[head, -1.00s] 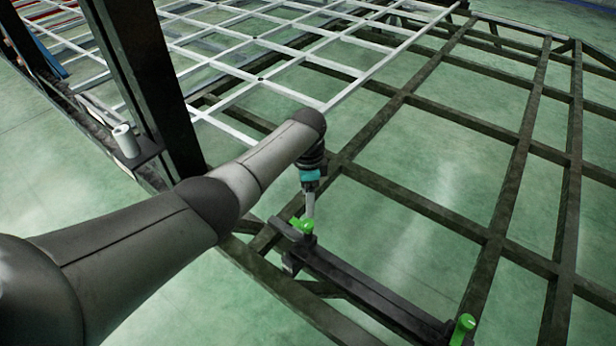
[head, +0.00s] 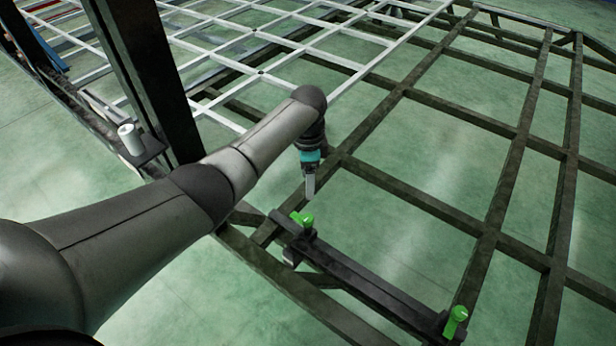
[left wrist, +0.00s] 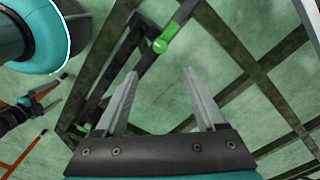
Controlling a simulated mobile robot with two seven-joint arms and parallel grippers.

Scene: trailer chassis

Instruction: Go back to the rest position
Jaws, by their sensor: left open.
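A dark and teal gripper (left wrist: 50,95), seemingly my right one, is small at the left edge of that view.
The black bar lies across the dark chassis frame (head: 430,205) and has a second green handle (head: 455,321) at its right end. A white grid (head: 260,77) lies behind. A dark post (head: 150,80) with a white cylinder (head: 130,138) stands left, close behind my arm.

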